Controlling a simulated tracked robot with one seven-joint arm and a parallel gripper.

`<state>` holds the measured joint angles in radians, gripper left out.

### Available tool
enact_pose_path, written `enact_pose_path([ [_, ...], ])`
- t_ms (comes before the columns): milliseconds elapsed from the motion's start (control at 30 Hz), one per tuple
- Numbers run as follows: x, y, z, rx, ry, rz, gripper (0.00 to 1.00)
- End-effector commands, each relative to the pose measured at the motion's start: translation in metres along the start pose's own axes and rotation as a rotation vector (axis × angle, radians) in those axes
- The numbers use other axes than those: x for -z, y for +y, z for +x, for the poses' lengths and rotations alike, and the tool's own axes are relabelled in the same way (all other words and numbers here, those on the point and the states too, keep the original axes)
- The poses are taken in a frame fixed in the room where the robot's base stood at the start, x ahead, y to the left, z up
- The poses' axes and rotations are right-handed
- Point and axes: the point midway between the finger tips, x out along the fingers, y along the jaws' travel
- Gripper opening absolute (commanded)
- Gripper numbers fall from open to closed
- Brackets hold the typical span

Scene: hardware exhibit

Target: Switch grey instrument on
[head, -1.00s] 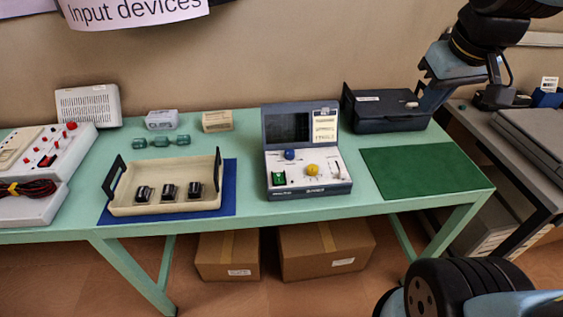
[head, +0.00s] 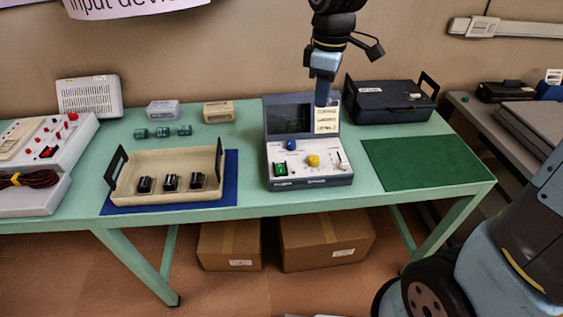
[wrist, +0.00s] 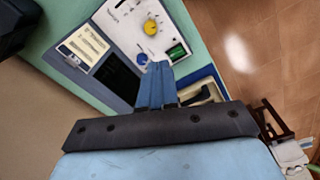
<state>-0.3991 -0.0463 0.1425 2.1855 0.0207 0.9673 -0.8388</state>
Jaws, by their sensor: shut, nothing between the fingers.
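The grey instrument (head: 310,180) stands on the green table, with an upright dark screen panel at its back and a pale sloped front. On the front are a blue knob (head: 291,145), a yellow knob (head: 313,160), a green rocker switch (head: 280,169) at the lower left and a small slider at the right. The wrist view also shows the blue knob (wrist: 142,59), yellow knob (wrist: 151,27) and green switch (wrist: 177,52). My gripper (head: 322,101) is shut and empty, pointing down above the instrument's screen panel. In the wrist view its blue fingers (wrist: 156,82) lie together.
A cream tray (head: 125,196) with several dark parts sits left on a blue mat. A dark case (head: 390,105) stands behind a green mat (head: 412,163) at the right. A white red-knobbed device (head: 50,145) is far left.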

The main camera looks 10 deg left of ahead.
Motion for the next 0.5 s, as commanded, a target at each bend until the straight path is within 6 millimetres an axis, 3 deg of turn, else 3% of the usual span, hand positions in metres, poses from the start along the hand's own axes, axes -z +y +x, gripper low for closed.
enact_pose_path([
  [200,0.047,-0.008,0.032,0.075,-0.033,-0.222,0.0],
  [500,0.084,-0.02,0.06,0.138,-0.052,-0.411,0.0],
])
